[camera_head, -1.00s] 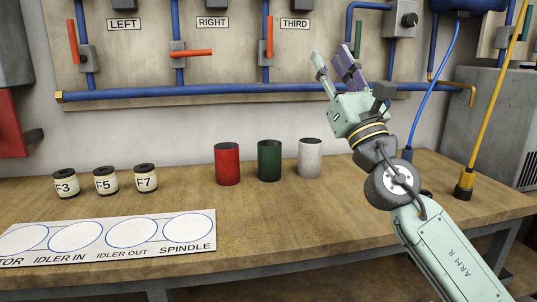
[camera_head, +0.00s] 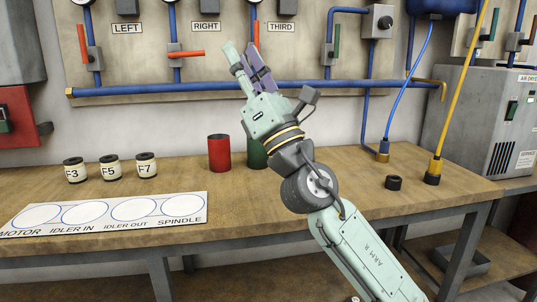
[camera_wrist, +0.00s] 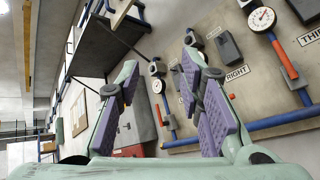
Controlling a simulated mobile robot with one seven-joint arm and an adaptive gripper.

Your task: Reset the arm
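My gripper (camera_head: 246,68) is raised above the workbench, in front of the wall panel, with its fingers pointing up and to the left in the head view. In the wrist view my gripper (camera_wrist: 168,105) has its two purple-padded fingers spread apart, with nothing between them. My arm comes in from the lower right of the head view. It hides most of the green cylinder (camera_head: 257,155), and the white cylinder cannot be seen.
A red cylinder (camera_head: 219,153) and several labelled spools (camera_head: 110,168) stand on the workbench (camera_head: 250,208). A white placement sheet (camera_head: 103,213) lies at the front left. Wall valves and a blue pipe (camera_head: 150,90) are behind my gripper. A dark ring (camera_head: 394,183) lies on the right.

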